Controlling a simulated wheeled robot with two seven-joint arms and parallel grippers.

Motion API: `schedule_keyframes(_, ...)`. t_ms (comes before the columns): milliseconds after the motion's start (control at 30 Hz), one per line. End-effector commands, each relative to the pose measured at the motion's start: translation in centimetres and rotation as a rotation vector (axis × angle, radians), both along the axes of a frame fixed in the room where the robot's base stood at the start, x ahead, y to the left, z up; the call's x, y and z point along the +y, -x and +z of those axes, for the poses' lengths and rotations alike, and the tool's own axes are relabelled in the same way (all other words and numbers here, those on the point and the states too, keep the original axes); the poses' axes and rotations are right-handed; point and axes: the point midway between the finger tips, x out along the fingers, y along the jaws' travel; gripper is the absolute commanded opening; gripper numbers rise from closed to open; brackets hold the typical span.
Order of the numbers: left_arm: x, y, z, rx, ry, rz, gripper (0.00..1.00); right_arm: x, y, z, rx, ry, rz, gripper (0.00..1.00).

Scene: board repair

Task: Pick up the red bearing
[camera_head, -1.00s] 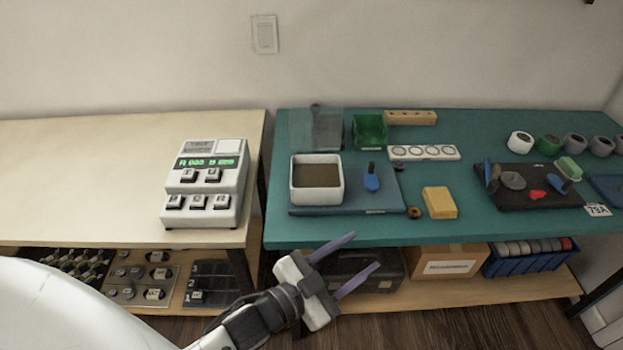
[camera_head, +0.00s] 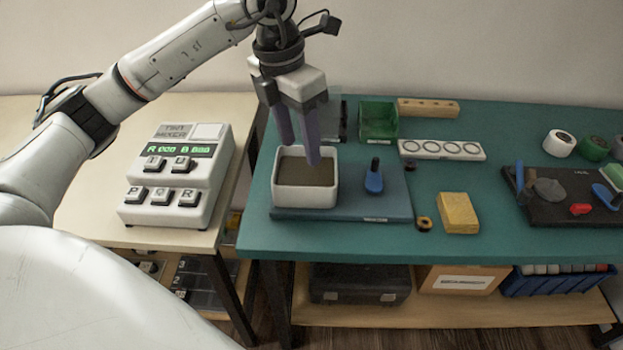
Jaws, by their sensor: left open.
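No thing shows clearly as a red bearing. A small red piece (camera_head: 581,209) lies on the black board (camera_head: 545,211) at the right of the teal table. A reddish round end (camera_head: 601,267) also shows at the right end of the row in the blue bin (camera_head: 560,284) on the lower shelf. I cannot tell which of them, if either, is the bearing. My left gripper (camera_head: 299,151) is open and empty, pointing down over the white box with brown contents (camera_head: 304,199), far left of both. My right gripper is out of view.
The white box and a blue-handled tool (camera_head: 374,178) are on a blue mat (camera_head: 350,212). A yellow block (camera_head: 458,212) and a small dark ring (camera_head: 424,223) lie to its right. A green bin (camera_head: 378,121) and a white holder (camera_head: 441,149) stand behind. The table's front strip is clear.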

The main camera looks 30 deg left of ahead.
Motion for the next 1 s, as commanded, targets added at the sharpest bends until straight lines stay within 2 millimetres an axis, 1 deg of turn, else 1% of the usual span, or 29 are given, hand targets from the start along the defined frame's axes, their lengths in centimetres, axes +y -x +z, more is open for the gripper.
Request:
schedule_keyframes(33, 0.5, -0.1, -0.3, -0.001, -0.017, 0.01, 0.47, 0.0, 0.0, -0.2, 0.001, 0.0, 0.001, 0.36)
schedule_keyframes(100, 0.7, -0.2, -1.3, 0.001, -0.024, 0.015, 0.47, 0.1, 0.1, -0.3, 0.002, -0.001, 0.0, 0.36)
schedule_keyframes(200, 0.6, -0.4, -2.9, 0.001, -0.023, 0.013, 0.47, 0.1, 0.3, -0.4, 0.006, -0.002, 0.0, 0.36)
schedule_keyframes(300, 0.5, -0.7, -4.0, -0.001, -0.022, 0.013, 0.47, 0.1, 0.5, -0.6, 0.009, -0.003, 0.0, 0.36)
schedule_keyframes(467, 0.5, -1.0, -5.1, -0.001, -0.02, 0.011, 0.47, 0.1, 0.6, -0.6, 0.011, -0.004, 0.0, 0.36)
schedule_keyframes(667, 0.9, -2.1, -7.8, 0.001, -0.02, 0.011, 0.47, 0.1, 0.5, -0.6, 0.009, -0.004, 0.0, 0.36)
schedule_keyframes(733, 0.8, -2.2, -8.8, 0.0, -0.019, 0.01, 0.47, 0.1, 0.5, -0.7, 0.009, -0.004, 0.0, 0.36)
schedule_keyframes(833, 0.7, -2.4, -9.5, -0.002, -0.018, 0.01, 0.47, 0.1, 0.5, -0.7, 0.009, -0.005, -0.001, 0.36)
schedule_keyframes(1000, 0.7, -2.4, -9.7, -0.003, -0.019, 0.01, 0.47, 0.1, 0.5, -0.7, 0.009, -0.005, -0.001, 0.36)
